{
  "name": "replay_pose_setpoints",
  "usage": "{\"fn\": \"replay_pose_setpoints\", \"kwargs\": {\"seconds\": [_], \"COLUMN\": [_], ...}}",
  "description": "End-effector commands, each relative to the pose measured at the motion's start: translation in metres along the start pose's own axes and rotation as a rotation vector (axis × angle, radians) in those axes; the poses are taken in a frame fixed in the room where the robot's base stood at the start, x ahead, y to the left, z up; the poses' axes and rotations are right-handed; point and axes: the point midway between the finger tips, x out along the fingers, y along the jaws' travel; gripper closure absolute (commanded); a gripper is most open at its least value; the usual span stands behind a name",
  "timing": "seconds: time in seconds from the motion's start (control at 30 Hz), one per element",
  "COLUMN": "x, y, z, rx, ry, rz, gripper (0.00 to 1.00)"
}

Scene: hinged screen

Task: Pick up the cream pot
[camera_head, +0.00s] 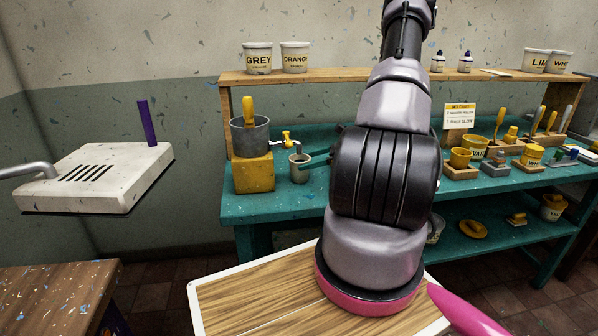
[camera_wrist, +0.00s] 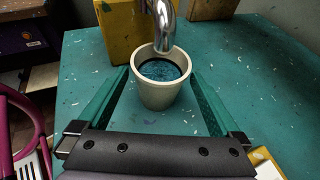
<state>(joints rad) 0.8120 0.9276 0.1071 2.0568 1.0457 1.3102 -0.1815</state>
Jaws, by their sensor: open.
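The cream pot (camera_wrist: 159,92) stands upright on the teal bench (camera_wrist: 235,80), with dark blue contents inside. A metal spout (camera_wrist: 164,25) hangs over its far rim. My gripper (camera_wrist: 157,84) is open, with one green finger on each side of the pot. Whether the fingers touch the pot I cannot tell. In the head view the pot (camera_head: 299,170) stands on the bench beside a yellow block (camera_head: 253,173), and the gripper fingers (camera_head: 318,164) are at it, partly hidden by my arm.
A grey bucket (camera_head: 249,137) with a yellow tap sits on the yellow block. A wooden shelf (camera_head: 330,76) spans above the bench. Several yellow pots and tools stand at the right. A wooden panel (camera_head: 255,290) lies in front, below my arm.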

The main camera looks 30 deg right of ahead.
Motion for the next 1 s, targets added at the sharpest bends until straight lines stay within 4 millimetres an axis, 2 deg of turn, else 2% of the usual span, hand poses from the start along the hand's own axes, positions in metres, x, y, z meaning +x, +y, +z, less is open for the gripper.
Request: {"fn": "replay_pose_setpoints", "kwargs": {"seconds": [0.23, 0.37, 0.5, 0.83, 0.97, 1.0], "x": [0.018, 0.037, 0.056, 0.062, 0.062, 0.062], "y": [0.0, 0.001, 0.001, 0.0, 0.0, 0.0], "z": [0.007, 0.015, 0.013, 0.013, 0.013, 0.013], "rx": [0.0, -0.001, 0.0, 0.0, 0.0, 0.0], "ry": [-0.001, -0.001, -0.001, 0.0, 0.0, 0.0], "rz": [0.001, 0.003, 0.002, 0.0, 0.0, 0.0], "gripper": [0.0, 0.0, 0.0, 0.0, 0.5, 0.65]}}
